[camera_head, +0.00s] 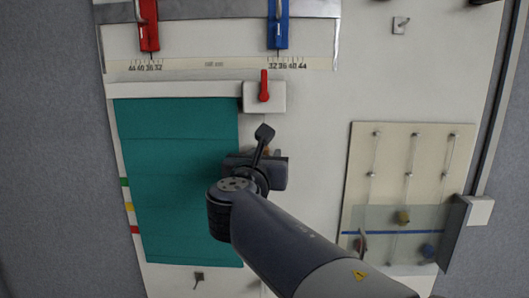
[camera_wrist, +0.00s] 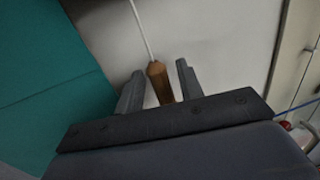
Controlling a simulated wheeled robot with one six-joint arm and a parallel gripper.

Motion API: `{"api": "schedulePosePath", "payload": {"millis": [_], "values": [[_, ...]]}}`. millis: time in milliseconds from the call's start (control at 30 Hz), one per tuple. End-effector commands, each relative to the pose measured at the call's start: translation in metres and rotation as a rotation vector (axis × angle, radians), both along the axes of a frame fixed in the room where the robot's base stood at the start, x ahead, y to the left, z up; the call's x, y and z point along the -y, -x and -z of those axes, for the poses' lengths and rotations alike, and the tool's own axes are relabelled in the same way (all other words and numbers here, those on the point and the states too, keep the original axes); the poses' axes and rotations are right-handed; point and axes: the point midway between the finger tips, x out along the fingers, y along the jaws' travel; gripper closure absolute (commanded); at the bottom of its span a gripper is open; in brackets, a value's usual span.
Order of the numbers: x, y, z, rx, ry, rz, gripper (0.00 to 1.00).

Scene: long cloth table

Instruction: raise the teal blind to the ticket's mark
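The teal blind (camera_head: 180,180) hangs at the left of the white panel in the head view. Its lower edge is below the red mark (camera_head: 135,230) of the strip on its left, which also has yellow (camera_head: 129,206) and green (camera_head: 124,182) marks. The blind also fills the left of the wrist view (camera_wrist: 45,90). A wooden pull (camera_wrist: 159,82) on a white cord (camera_wrist: 142,30) lies between the fingers of my gripper (camera_wrist: 159,88), with gaps on both sides. My gripper (camera_head: 264,150) is open, right of the blind. I cannot make out a ticket.
A white plate with a red lever (camera_head: 264,86) is above my gripper. Red (camera_head: 149,30) and blue (camera_head: 278,28) sliders sit over number scales at the top. A cream board (camera_head: 390,145) with rods and a clear cover (camera_head: 395,215) is at the right.

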Motion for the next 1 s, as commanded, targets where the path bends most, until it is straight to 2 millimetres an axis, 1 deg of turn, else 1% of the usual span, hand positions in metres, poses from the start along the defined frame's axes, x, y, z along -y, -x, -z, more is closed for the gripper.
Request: {"api": "schedulePosePath", "payload": {"millis": [100,300,367,733,767,1000], "values": [[0.0008,-0.0031,0.0000,0.000,0.000,0.000,0.64],[0.0007,-0.0031,0.0003,0.000,0.000,0.000,0.64],[0.0007,-0.0031,0.0002,0.000,0.000,0.000,0.68],[0.0007,-0.0029,0.0002,0.000,0.000,0.000,0.99],[0.0007,-0.0029,0.0002,0.000,0.000,0.000,1.00],[0.0007,-0.0029,0.0003,0.000,0.000,0.000,1.00]]}}
